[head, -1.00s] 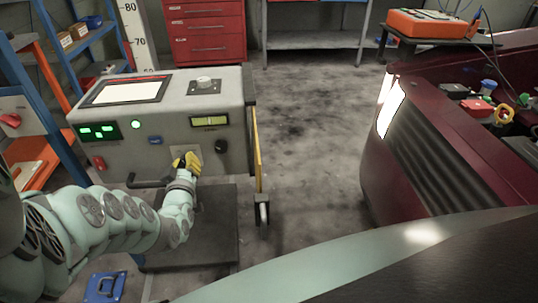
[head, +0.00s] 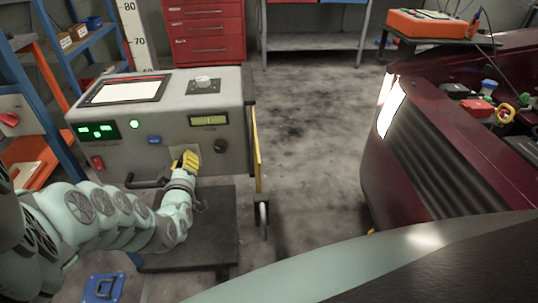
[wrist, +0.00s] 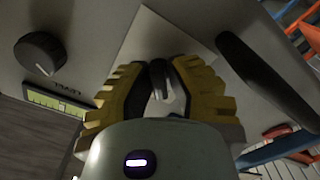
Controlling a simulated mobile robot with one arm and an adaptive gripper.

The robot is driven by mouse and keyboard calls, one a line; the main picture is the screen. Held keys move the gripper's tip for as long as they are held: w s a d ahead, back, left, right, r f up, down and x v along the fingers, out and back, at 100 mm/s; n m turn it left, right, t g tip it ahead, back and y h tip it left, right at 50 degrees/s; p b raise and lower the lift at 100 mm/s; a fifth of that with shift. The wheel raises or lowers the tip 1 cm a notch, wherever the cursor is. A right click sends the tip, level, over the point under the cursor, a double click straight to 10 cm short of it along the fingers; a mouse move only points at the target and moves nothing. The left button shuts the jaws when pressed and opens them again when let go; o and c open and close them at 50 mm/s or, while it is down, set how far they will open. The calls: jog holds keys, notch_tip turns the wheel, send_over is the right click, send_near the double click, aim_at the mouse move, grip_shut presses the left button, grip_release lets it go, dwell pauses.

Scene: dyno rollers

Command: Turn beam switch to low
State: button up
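A dark switch lever (wrist: 158,78) stands on a pale square plate (wrist: 168,38) on the machine's front, in the wrist view. I take it for the beam switch; no label for it is readable. My gripper (wrist: 160,80) has its yellow fingers on both sides of the lever, tips drawn in close against it. In the head view my gripper (head: 186,160) is at the plate (head: 214,160) on the grey machine (head: 165,125), and its fingers hide the lever.
A black knob (wrist: 40,53) and a level display (wrist: 55,103) lie left of the plate in the wrist view. A black handle bar (wrist: 265,78) lies to its right. A dark red car (head: 415,150) stands at right; the floor between is clear.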

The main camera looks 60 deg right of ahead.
jog(key=o, duration=0.4)
jog(key=shift+w, duration=0.1)
jog(key=shift+v, duration=3.75)
